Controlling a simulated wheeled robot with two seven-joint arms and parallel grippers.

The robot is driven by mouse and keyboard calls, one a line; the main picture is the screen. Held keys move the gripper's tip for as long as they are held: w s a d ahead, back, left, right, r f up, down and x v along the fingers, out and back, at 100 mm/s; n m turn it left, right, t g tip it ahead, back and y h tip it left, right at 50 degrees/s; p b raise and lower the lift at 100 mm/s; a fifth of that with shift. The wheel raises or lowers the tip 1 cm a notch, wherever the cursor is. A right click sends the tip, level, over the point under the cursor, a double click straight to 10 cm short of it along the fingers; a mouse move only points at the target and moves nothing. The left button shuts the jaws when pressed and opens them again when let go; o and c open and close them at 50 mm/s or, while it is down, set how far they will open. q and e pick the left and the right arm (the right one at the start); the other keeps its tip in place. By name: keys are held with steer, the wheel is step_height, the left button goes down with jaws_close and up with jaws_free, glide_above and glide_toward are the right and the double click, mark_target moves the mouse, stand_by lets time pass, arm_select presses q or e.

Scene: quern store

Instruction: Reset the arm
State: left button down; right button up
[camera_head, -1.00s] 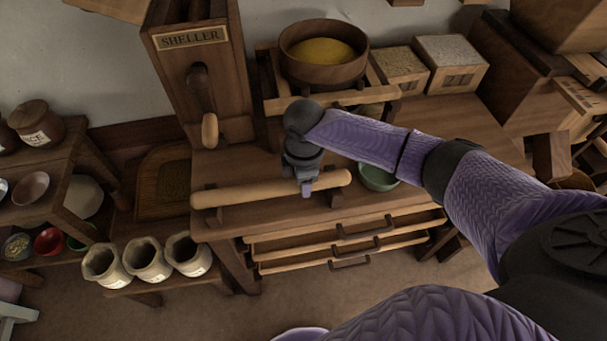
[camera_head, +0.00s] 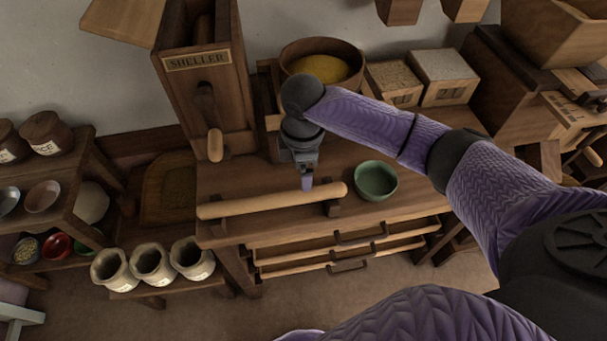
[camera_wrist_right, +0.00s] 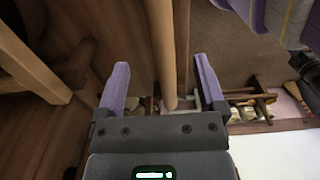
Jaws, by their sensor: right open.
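My right arm reaches in from the right in the head view. Its gripper (camera_head: 307,182) hangs over the front of the wooden bench (camera_head: 330,160), just above and behind a wooden rolling pin (camera_head: 270,200). In the right wrist view the two purple fingers of this gripper (camera_wrist_right: 160,90) stand wide apart with nothing held. The rolling pin (camera_wrist_right: 161,45) runs away between and beyond the fingers there, and I see no contact. My left gripper is in neither view.
A green bowl (camera_head: 375,181) stands right of the gripper. A wooden bowl of yellow grain (camera_head: 322,58) and the sheller (camera_head: 205,85) stand behind. Open drawers (camera_head: 350,243) jut from the bench front. Several sacks (camera_head: 152,264) stand at lower left.

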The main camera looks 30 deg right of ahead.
steer(key=shift+r, duration=0.6)
steer(key=s+a+f+m+t+y, duration=0.25)
steer(key=s+a+f+m, duration=0.2)
steer(key=s+a, duration=0.5)
steer(key=s+d+m+h, duration=0.2)
steer(key=s+d+m, duration=0.55)
steer(key=s, duration=0.35)
steer(key=s+f+g, duration=0.1)
steer(key=s+f, duration=0.1)
steer(key=f, duration=0.8)
steer(key=s+f, duration=0.3)
steer(key=f, duration=0.7)
steer(key=s+d+f, duration=0.2)
steer(key=s+f, duration=0.2)
steer(key=s, duration=0.2)
steer(key=s+d+f+g, duration=0.1)
steer(key=s+f, duration=0.3)
steer(key=s, duration=0.2)
steer(key=shift+s+d+h, duration=0.2)
steer(key=shift+d+h, duration=0.15)
steer(key=shift+h, duration=0.1)
